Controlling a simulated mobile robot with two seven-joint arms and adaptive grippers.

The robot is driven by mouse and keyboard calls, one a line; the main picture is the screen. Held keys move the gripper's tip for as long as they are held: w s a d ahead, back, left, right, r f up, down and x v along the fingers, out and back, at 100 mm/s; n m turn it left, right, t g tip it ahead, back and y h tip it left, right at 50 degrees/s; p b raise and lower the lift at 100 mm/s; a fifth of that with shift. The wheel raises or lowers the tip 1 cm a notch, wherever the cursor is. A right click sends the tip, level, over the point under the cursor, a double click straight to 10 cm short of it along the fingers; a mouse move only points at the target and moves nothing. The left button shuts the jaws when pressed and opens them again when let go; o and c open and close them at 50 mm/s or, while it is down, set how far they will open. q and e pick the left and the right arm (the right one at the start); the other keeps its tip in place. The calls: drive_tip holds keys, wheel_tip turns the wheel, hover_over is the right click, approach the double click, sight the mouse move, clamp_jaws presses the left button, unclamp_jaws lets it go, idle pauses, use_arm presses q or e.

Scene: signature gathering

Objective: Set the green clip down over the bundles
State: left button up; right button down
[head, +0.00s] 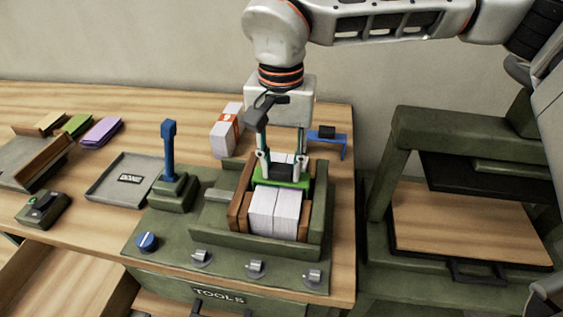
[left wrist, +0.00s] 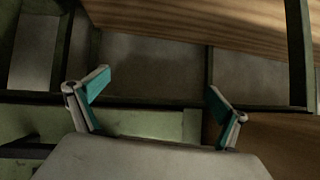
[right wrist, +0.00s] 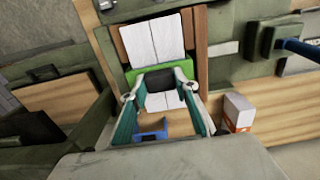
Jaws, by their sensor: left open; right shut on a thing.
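The green clip (head: 280,184) with its black middle block lies across the white paper bundles (head: 275,213) in the wooden-sided press bed on the green bench unit. My right gripper (head: 282,168) points down from above, shut on the clip's black block. In the right wrist view the clip (right wrist: 188,66) sits between my right fingers (right wrist: 160,92), with white bundles (right wrist: 150,38) on both sides of it. I cannot tell if the clip fully touches the bundles. My left gripper (left wrist: 157,90) is open and empty above grey compartments; it is not in the head view.
A blue lever (head: 169,150) stands left of the bed. A grey tray (head: 122,180) lies further left. An orange-banded white stack (head: 226,132) and a blue stand (head: 327,140) are behind. A green press frame (head: 395,165) stands right.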

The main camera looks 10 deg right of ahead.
drive_tip(key=shift+f, duration=0.2)
drive_tip(key=c, duration=1.5)
unclamp_jaws()
drive_tip(key=shift+o, duration=0.2)
drive_tip(key=shift+r, duration=0.1)
